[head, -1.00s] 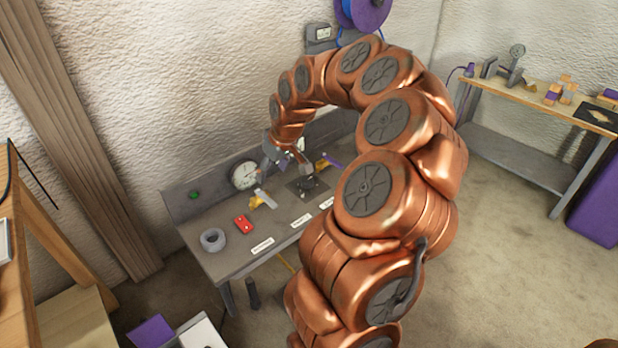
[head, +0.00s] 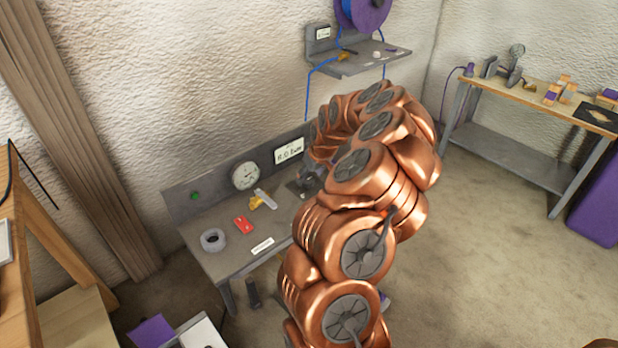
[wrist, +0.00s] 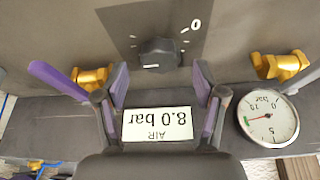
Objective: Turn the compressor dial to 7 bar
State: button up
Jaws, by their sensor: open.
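The compressor dial (wrist: 158,54) is a dark knob on a dark plate with white marks and a "0", upside down in the wrist view. I cannot read its pointer. A white display (wrist: 157,124) reads "AIR 8.0 bar", upside down there; it also shows on the bench's back panel in the head view (head: 289,150). My gripper (wrist: 160,72) is open, its purple-padded fingers on either side of the dial in the picture. I see no contact with it. The head view hides most of my gripper behind my arm.
A round pressure gauge (wrist: 268,119) is beside the display. Brass valves (wrist: 91,78) flank the dial, the left one with a purple lever (wrist: 57,80). A shelf (head: 355,60) hangs above.

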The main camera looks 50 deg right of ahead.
jog(key=shift+x, duration=1.1)
jog(key=shift+s, duration=0.1)
jog(key=shift+c, duration=0.2)
jog(key=c, duration=1.1)
jog(key=shift+f+b, duration=0.1)
jog(key=shift+b, duration=0.2)
jog(key=shift+m, duration=0.3)
jog(key=o, duration=1.1)
jog(key=shift+o, duration=0.2)
jog(key=shift+r, duration=0.25)
